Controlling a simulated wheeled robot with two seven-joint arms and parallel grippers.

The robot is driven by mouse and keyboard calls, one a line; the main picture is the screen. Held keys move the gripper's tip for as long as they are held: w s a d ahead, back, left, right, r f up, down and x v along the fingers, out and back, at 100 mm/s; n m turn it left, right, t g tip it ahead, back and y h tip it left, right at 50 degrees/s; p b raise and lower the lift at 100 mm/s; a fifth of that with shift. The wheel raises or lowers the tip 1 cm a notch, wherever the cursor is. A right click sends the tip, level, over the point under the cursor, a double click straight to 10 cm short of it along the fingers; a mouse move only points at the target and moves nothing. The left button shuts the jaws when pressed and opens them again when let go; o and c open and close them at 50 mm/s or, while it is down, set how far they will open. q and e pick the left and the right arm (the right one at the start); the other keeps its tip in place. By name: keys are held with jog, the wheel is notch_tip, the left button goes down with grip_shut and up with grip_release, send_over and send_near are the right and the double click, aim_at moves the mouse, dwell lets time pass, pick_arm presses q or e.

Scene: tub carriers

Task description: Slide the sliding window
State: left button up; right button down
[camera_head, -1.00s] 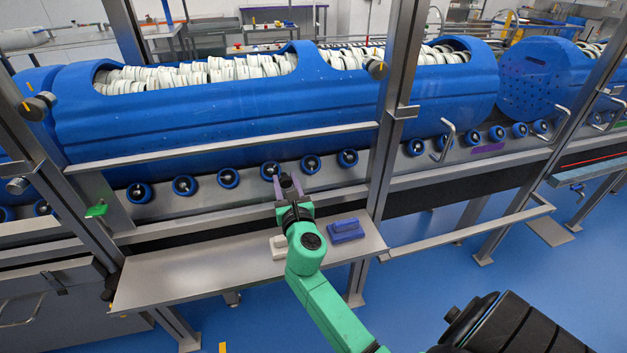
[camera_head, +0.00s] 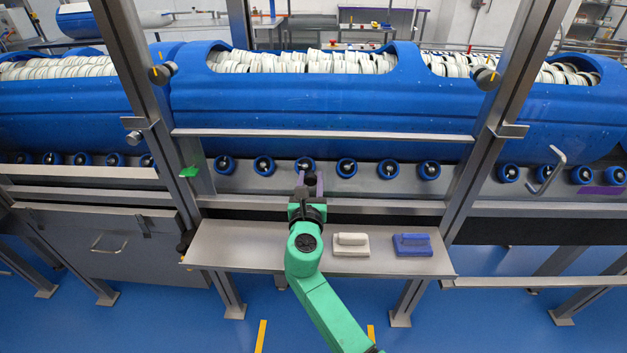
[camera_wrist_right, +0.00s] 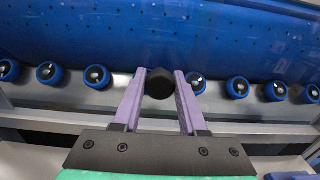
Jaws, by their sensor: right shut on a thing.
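My right gripper (camera_head: 311,177), at the end of the green arm, has purple fingers shut on a round black knob (camera_wrist_right: 159,84). The knob sits between the fingertips in the right wrist view and shows small and dark in the head view. It is in front of the row of blue rollers, below a horizontal steel rail (camera_head: 330,135) between two upright posts. I cannot make out a clear window pane or how the knob joins it. My left gripper is not in view.
A steel shelf (camera_head: 225,243) juts out below the gripper, with a cream block (camera_head: 351,239) and a blue block (camera_head: 412,239) on it. Steel posts (camera_head: 520,75) stand on both sides. A blue tub (camera_head: 330,100) full of white discs lies behind.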

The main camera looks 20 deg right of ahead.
jog(key=c, duration=0.6)
grip_release()
jog(key=shift+a, duration=0.2)
jog(key=shift+o, duration=0.7)
jog(key=shift+w+a, duration=0.1)
jog(key=shift+s, duration=0.25)
jog(key=v, duration=1.4)
jog(key=shift+a, duration=0.1)
